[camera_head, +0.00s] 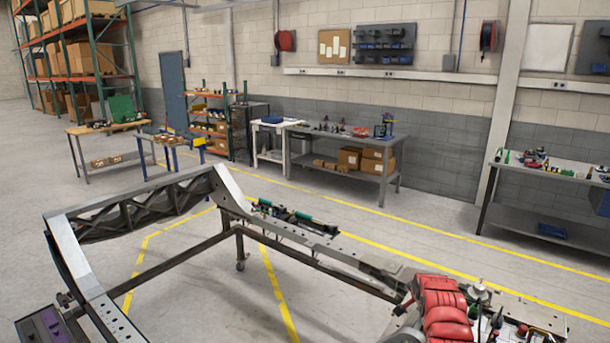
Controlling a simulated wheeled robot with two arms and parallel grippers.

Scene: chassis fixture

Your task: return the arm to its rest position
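Neither of my grippers and no arm that I can make out shows in the head view. The chassis frame (240,203) fills the foreground, a grey metal structure with a perforated cross beam (140,208) at its left end. Slim green and black parts (295,215) lie on its far rail. A red ribbed part (444,305) sits at the lower right, with small mixed parts (490,318) beside it.
A dark box with a purple panel (45,325) is at the lower left. Workbenches (345,150) with tools and cartons stand along the back wall, another bench (550,175) at the right. Shelving (75,50) is at the far left. Open floor (190,265) shows inside the frame.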

